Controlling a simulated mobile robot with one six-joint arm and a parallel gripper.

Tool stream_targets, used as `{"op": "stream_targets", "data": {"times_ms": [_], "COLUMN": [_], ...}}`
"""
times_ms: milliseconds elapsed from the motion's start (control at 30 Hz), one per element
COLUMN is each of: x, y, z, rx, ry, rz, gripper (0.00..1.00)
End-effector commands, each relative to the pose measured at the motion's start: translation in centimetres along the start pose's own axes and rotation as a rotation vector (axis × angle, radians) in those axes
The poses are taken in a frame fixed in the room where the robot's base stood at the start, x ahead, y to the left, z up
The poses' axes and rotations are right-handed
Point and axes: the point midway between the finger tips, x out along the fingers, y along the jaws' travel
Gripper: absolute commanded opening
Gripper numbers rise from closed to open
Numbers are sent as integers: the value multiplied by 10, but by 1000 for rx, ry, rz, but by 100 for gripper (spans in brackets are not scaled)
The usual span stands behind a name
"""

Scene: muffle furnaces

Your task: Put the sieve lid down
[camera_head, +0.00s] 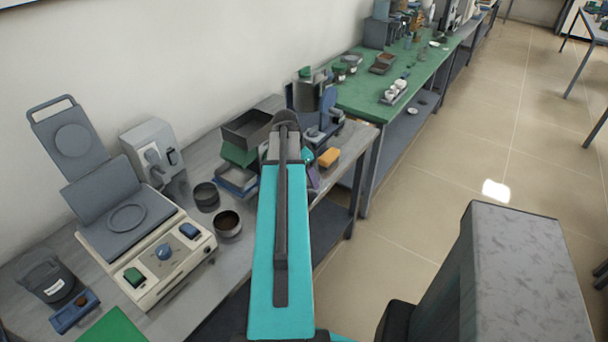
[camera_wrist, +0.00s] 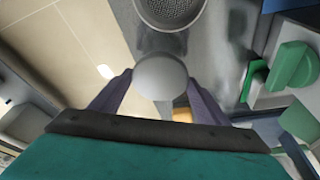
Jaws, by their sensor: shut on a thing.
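The sieve lid (camera_wrist: 162,75) is a smooth grey disc in the middle of the wrist view. My gripper (camera_wrist: 158,84) is shut on it, with one purple finger at each side. In the head view my gripper (camera_head: 313,178) is mostly hidden behind my teal arm, and I cannot make out the lid there. A round sieve (camera_wrist: 170,10) with a mesh bottom shows at the top edge of the wrist view, beyond the lid and apart from it. I cannot tell how high the lid is above the bench.
A device with a green knob (camera_wrist: 291,68) is right in the wrist view. Floor (camera_head: 400,235) lies beyond the bench edge.

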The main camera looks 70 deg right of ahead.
Motion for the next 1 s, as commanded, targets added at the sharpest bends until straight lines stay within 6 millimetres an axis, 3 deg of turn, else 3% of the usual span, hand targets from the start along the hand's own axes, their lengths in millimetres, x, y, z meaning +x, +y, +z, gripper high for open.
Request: {"op": "stream_targets", "data": {"times_ms": [367, 1000], "x": [6, 15], "y": [-34, -35], "z": [-10, -8], "rx": [0, 0], "ry": [0, 0], "rz": [1, 1], "gripper": [46, 46]}}
